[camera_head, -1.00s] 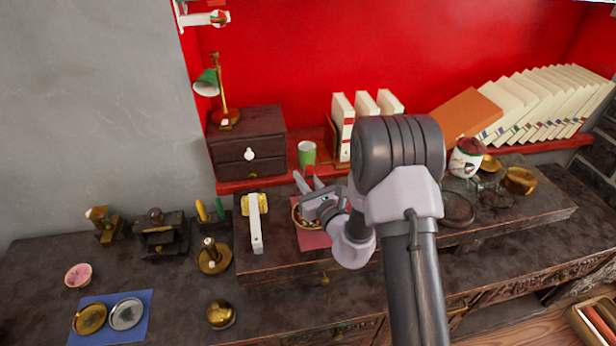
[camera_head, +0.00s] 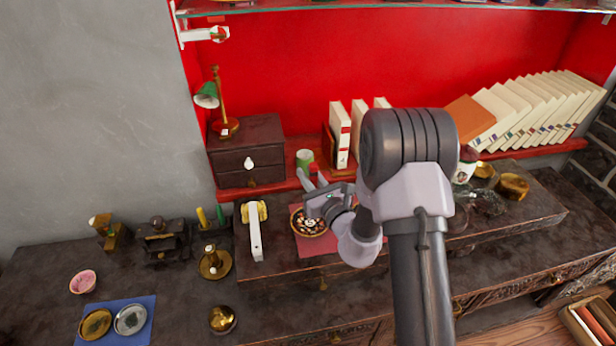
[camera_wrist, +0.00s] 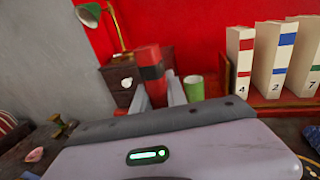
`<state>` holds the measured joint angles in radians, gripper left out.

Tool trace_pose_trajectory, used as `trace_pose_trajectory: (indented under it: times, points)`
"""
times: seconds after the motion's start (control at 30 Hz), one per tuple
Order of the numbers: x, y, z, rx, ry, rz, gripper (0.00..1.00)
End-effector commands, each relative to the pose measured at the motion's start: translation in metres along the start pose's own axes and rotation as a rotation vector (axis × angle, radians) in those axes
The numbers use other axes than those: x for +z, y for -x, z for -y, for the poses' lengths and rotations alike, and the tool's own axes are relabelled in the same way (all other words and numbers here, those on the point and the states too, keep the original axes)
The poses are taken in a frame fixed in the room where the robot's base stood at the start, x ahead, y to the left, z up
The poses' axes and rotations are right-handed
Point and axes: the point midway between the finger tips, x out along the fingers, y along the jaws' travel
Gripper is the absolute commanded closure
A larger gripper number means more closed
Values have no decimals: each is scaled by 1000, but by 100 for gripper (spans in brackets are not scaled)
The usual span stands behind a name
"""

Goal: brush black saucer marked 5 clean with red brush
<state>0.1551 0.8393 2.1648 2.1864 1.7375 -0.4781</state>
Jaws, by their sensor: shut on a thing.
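The black saucer (camera_head: 309,235), with pale crumbs on it and a white mark in its middle, lies on a red mat (camera_head: 332,243) on the raised wooden shelf. I cannot read the mark for sure. My gripper (camera_head: 309,182) is above and just behind the saucer's right side, its wrist hiding part of the rim. It is shut on the red brush (camera_head: 314,168), whose red end with a black band stands up between the fingers in the wrist view (camera_wrist: 151,77). The bristles are hidden, and no contact with the saucer shows.
A green cup (camera_head: 304,159) and upright white books (camera_head: 341,135) stand behind my gripper. A white-handled tool (camera_head: 255,232) lies left of the mat. A small drawer chest (camera_head: 248,155) with a green lamp (camera_head: 208,97) is at the back left.

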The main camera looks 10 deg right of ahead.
Motion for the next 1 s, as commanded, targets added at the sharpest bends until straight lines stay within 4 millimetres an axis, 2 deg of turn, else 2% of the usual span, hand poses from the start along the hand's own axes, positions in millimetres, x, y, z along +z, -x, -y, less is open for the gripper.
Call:
trace_pose_trajectory:
  times: [0.03, 0.07, 0.37, 0.63, 1.0]
  points:
    - [12, 0, 0, 0, 0, 1, 100]
    - [14, 0, 0, 0, 0, 0, 100]
    - [13, 0, 0, 0, 0, 0, 100]
    - [43, 0, 0, 1, 0, -1, 100]
    - [41, 0, 0, 0, 0, -1, 100]
